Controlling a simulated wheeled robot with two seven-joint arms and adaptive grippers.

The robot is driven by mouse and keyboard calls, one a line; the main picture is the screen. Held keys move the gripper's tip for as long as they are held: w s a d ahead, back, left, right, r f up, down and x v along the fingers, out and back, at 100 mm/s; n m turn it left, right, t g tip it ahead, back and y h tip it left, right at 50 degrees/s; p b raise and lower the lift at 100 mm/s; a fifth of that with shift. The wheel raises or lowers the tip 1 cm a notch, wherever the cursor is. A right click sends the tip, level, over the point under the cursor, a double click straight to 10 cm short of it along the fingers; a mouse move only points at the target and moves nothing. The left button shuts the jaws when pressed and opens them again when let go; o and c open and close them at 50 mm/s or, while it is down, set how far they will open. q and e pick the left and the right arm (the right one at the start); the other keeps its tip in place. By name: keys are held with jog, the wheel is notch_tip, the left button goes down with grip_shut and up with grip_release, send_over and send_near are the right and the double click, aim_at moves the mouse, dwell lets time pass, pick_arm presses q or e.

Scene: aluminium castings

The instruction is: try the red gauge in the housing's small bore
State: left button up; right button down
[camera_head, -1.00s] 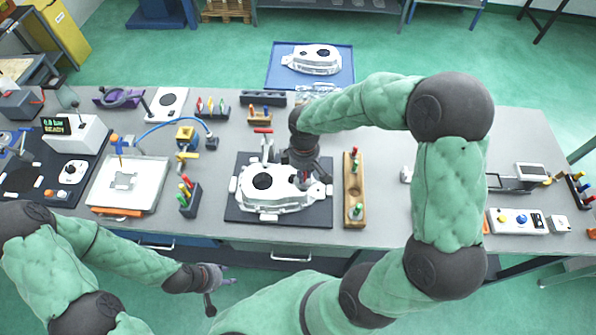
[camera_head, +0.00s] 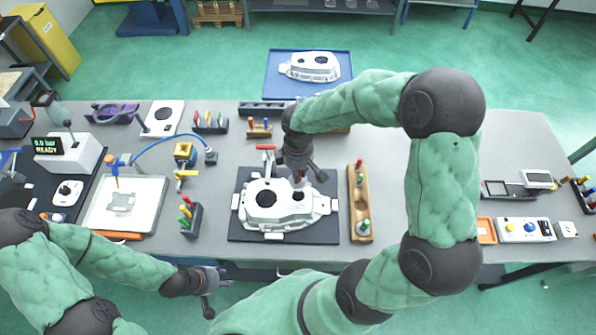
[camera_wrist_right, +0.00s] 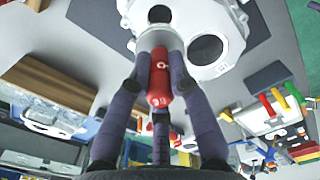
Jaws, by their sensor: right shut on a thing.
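The pale cast housing (camera_head: 262,216) lies on a dark mat (camera_head: 240,174). Its large bore is on the left and its small bore (camera_head: 298,196) on the right. My right gripper (camera_head: 299,178) is above the housing's far side, near the small bore. In the right wrist view it is shut on the red gauge (camera_wrist_right: 160,80), whose silver end points toward the housing (camera_wrist_right: 222,15). The small bore (camera_wrist_right: 160,14) shows just beyond that end, which looks clear of it. My left gripper (camera_head: 215,278) is low by the table's front edge; its jaws are unclear.
A wooden gauge rack (camera_head: 359,212) stands just right of the mat. A red-handled clamp (camera_head: 266,150) rises behind the housing. A dark holder with coloured handles (camera_head: 190,218) stands to the left. A blue tray (camera_head: 275,85) holds another casting. Bare tabletop (camera_head: 420,200) shows farther right.

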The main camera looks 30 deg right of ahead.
aim_at(298, 185)
jog(key=shift+f+b, duration=2.1)
jog(key=shift+f, duration=0.7)
jog(key=shift+f+b, duration=0.85)
jog(key=shift+f, duration=0.25)
jog(key=shift+r, duration=0.1)
dwell(0.8)
jog(key=shift+r+p, duration=2.45)
jog(key=shift+r, duration=0.55)
jog(key=shift+f, duration=0.1)
